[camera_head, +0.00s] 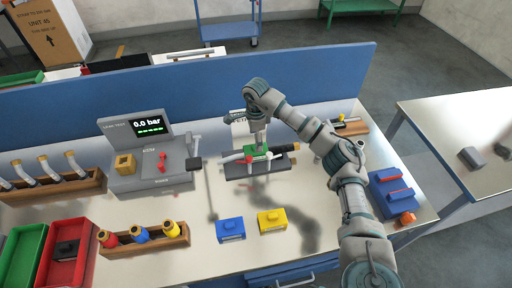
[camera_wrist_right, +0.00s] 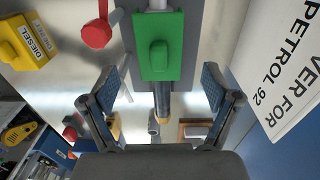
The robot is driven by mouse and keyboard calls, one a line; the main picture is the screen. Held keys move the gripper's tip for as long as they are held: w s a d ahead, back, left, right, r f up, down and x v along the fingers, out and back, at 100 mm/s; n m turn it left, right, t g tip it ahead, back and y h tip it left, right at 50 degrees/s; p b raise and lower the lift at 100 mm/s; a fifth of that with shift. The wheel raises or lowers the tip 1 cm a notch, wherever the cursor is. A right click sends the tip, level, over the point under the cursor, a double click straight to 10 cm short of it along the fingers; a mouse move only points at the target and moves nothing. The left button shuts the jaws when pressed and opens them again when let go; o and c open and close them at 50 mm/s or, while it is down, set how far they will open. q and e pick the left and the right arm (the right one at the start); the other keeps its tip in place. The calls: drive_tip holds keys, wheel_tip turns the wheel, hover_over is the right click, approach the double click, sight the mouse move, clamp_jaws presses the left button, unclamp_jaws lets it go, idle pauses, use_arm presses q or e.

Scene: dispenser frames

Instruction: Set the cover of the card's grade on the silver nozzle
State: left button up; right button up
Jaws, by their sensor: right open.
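The green cover (camera_head: 257,153) sits over the silver nozzle (camera_head: 233,157), which lies on a dark cradle (camera_head: 258,168). In the right wrist view the green cover (camera_wrist_right: 160,50) lies ahead of the fingers, with the silver spout (camera_wrist_right: 157,5) coming out at its far end. My right gripper (camera_head: 258,140) is just above the cover. In its wrist view the gripper (camera_wrist_right: 163,90) is open, fingers apart with nothing between them. The white card (camera_wrist_right: 285,65) reads "PETROL 92". My left gripper is not in view.
A blue cover (camera_head: 230,230) and a yellow cover (camera_head: 272,221) stand on the front of the table. A leak tester (camera_head: 150,160) stands left of the cradle. A blue panel (camera_head: 190,90) runs behind. Racks and red and green bins are on the left.

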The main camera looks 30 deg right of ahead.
wheel_tip(320, 180, up, 6)
drive_tip(key=shift+w+f, duration=0.1)
idle(0.6)
